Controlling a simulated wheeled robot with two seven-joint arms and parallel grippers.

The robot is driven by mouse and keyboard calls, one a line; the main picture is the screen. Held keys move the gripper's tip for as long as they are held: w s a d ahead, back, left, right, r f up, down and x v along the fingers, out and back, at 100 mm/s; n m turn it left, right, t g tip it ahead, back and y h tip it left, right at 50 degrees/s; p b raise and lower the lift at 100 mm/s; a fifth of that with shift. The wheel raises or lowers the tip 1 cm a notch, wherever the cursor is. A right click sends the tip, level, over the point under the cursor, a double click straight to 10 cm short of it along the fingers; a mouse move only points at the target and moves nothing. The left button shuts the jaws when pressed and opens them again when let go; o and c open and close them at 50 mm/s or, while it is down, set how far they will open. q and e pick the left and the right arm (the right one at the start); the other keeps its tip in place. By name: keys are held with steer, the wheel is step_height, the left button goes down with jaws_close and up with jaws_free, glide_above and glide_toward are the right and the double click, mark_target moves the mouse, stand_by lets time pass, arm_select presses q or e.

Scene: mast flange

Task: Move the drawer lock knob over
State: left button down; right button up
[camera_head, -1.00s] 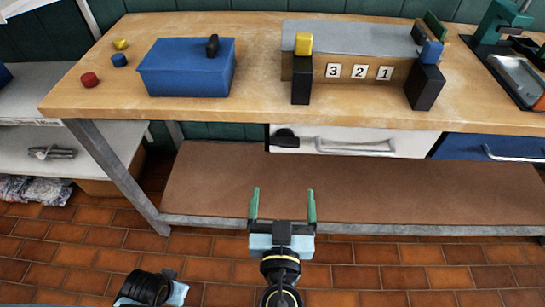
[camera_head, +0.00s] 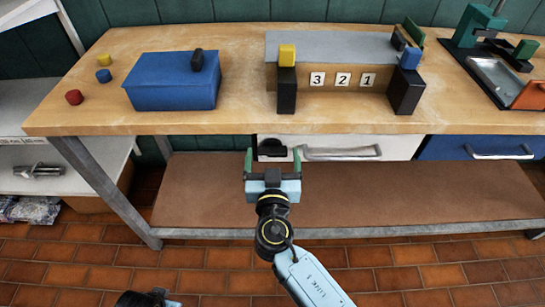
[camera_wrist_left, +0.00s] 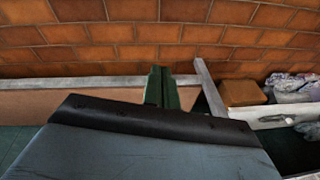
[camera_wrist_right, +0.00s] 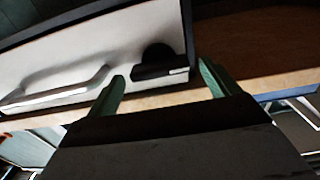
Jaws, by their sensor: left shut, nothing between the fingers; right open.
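The drawer lock knob (camera_head: 271,147) is a black piece at the left end of the white drawer front (camera_head: 399,146), beside its metal handle (camera_head: 342,152). In the right wrist view the knob (camera_wrist_right: 157,62) shows ahead of the fingers, with a dark bar along its lower edge. My right gripper (camera_head: 272,162) is open and empty, its two green fingers pointing at the drawer just below the knob, apart from it. My left gripper (camera_wrist_left: 160,86) shows in the left wrist view, its green fingers together and empty, over the floor side of the bench.
A blue box (camera_head: 172,82), small coloured knobs at left, and a stand with number cards (camera_head: 341,80) are on the wooden bench top (camera_head: 240,121). A blue drawer (camera_head: 449,148) is at right. A brown lower shelf (camera_head: 350,195) lies under the drawers.

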steer(key=c, duration=1)
